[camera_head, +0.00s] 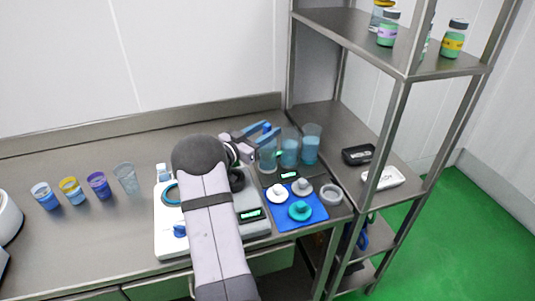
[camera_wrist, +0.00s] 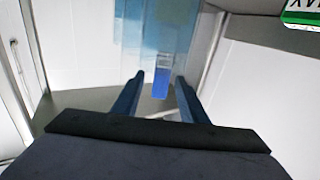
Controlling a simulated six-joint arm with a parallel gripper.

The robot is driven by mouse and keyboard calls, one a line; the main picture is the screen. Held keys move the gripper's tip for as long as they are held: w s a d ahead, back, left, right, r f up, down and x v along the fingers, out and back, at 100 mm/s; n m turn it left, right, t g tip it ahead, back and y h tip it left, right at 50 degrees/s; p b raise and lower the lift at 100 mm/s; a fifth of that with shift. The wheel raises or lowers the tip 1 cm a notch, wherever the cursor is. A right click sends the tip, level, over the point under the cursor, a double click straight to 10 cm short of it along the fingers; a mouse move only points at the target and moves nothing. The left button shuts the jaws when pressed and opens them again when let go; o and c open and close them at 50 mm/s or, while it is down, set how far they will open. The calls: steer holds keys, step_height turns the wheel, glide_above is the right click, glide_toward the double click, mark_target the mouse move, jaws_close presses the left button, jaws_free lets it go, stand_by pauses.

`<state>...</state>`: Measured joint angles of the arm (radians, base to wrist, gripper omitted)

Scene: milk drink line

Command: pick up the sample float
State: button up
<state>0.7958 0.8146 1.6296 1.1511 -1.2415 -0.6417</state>
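My gripper (camera_head: 257,134) reaches over the bench at the row of clear cylinders. In the wrist view my gripper (camera_wrist: 160,78) is open, its two dark blue fingers apart. Between the fingertips shows a small blue piece with a pale grey top (camera_wrist: 161,84), in line with a clear light-blue cylinder (camera_wrist: 150,35). I cannot tell whether this is the sample float, or whether it is inside or behind the cylinder. Nothing is clearly gripped. Round knobbed pieces, white (camera_head: 277,193), grey (camera_head: 302,187) and teal (camera_head: 300,210), lie on a blue mat (camera_head: 315,214).
Cylinders with blue liquid (camera_head: 290,153) (camera_head: 310,149) stand beside my gripper. A metal shelf rack (camera_head: 393,130) rises close on the right, holding bottles (camera_head: 388,30). Several cups (camera_head: 98,186) stand at the left. A white device (camera_head: 168,240) sits under my arm.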

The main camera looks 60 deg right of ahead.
steer(key=shift+d, duration=0.2)
jaws_close()
steer(key=shift+r, duration=0.15)
